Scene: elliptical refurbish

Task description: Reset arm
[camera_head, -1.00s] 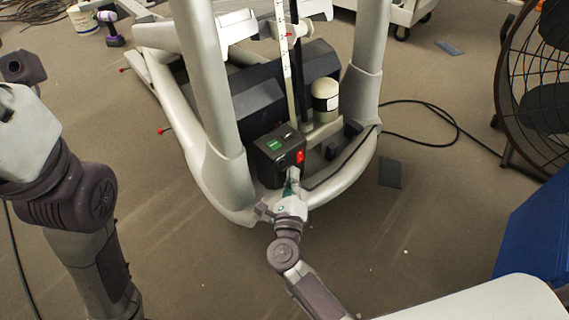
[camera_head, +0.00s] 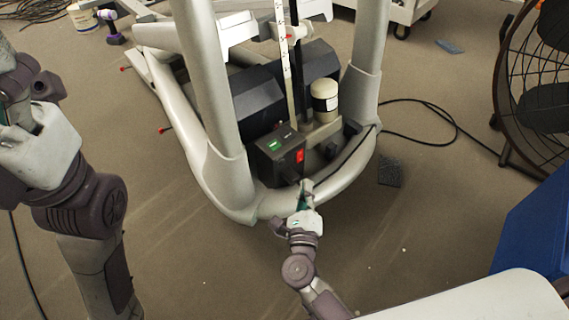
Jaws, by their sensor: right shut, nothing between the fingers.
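My right gripper (camera_head: 304,187) is shut and empty. It sits at the front of the elliptical's curved grey frame (camera_head: 225,185), just below and in front of the black control box (camera_head: 281,155). The box has a green label and a red switch (camera_head: 299,156). I cannot tell whether the gripper touches the frame tube. My left arm (camera_head: 75,190) stands at the left of the picture, bent upward. The left gripper's fingers cannot be made out.
A black fan (camera_head: 540,90) stands at the right, with a black cable (camera_head: 440,110) on the floor. A blue object (camera_head: 540,225) and a white surface (camera_head: 490,300) fill the lower right. A dark pad (camera_head: 390,171) lies on the carpet. Floor between my arms is clear.

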